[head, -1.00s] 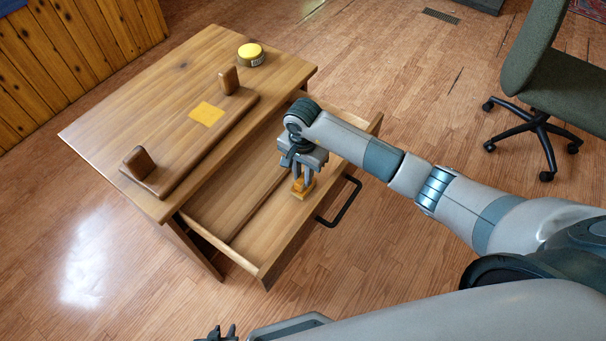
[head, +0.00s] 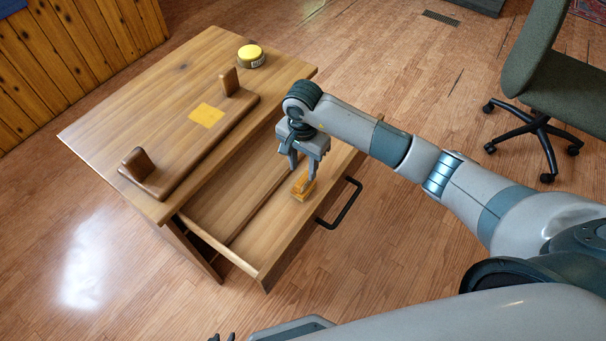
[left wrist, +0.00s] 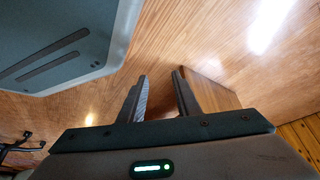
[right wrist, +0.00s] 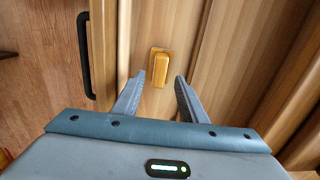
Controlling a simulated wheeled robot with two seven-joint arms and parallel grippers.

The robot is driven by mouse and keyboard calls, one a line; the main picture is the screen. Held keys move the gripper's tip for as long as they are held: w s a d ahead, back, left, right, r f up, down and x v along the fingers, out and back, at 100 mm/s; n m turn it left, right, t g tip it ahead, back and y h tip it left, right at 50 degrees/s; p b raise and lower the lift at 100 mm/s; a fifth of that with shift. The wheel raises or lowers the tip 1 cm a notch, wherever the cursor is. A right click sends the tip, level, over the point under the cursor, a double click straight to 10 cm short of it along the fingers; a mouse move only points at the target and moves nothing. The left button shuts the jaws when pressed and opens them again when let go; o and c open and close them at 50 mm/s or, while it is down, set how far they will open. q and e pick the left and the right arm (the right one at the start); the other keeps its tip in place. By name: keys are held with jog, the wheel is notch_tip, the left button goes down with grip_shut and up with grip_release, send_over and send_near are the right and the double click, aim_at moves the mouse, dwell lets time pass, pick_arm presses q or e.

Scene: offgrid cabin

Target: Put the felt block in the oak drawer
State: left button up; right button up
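The felt block (head: 303,187), a small orange-yellow block with a raised middle, rests on the floor of the oak drawer (head: 252,232), close to its front panel. The drawer is pulled out of the wooden desk. My right gripper (head: 303,170) is open and empty just above the block. In the right wrist view the block (right wrist: 160,67) lies beyond the parted fingertips (right wrist: 164,80), with drawer floor around it. My left gripper (left wrist: 161,76) is open and empty, away from the drawer.
The desk top (head: 150,110) holds a wooden riser (head: 185,150), a yellow note (head: 207,115) and a yellow-lidded jar (head: 250,56). A black handle (head: 340,205) juts from the drawer front. An office chair (head: 555,90) stands at the right. The floor between is clear.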

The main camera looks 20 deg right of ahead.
aim_at(303, 179)
pick_arm(q)
jog(key=shift+s+a+f+g+b, duration=0.15)
jog(key=shift+a+b, duration=0.1)
jog(key=shift+a, duration=0.15)
jog(key=shift+s+a+f+g+b, duration=0.1)
jog(key=shift+s+a+g+b, duration=0.1)
jog(key=shift+a, duration=0.15)
pick_arm(e)
notch_tip(303, 179, up, 7)
